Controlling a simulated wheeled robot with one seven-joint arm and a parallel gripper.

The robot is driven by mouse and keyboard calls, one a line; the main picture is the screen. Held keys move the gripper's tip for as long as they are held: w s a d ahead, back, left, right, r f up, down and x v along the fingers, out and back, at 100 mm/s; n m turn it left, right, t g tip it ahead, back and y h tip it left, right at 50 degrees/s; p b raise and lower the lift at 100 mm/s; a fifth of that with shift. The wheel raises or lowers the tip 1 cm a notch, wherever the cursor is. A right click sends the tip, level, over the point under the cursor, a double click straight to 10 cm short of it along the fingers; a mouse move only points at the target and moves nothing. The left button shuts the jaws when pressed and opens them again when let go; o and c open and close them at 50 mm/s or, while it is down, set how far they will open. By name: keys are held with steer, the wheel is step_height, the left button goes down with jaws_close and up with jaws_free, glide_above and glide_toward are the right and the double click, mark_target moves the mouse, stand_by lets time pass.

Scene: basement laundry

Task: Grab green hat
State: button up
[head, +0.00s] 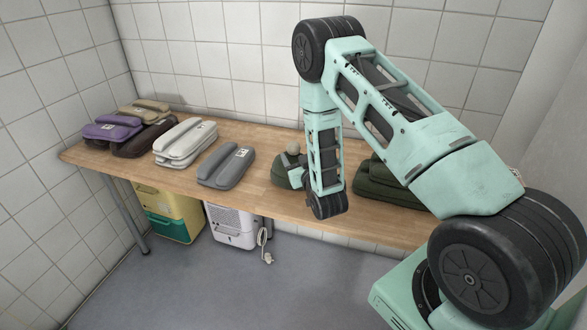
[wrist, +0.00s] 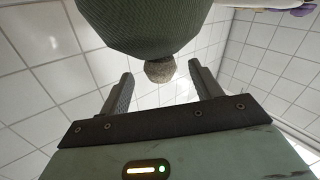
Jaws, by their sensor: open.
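The green hat (head: 284,172) is a dark green knitted cap with a beige pompom (head: 293,148). It sits on the wooden table, partly hidden behind my forearm in the head view. In the wrist view the hat (wrist: 145,22) fills the top, and its pompom (wrist: 160,70) hangs toward my gripper (wrist: 162,78). The two fingers are apart, one on each side of the pompom in the picture. I cannot tell whether they touch it. In the head view my fingers are hidden by the arm.
The wooden table (head: 240,137) runs along the tiled wall. A yellow box (head: 178,207) and a white appliance (head: 232,226) stand underneath.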

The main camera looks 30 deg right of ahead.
steer(key=p+x, duration=0.1)
steer(key=x, duration=0.3)
steer(key=shift+w, duration=0.15)
steer(key=shift+r, duration=0.1)
steer(key=c, duration=1.3)
steer(key=shift+c, duration=0.2)
steer(key=shift+r, duration=0.1)
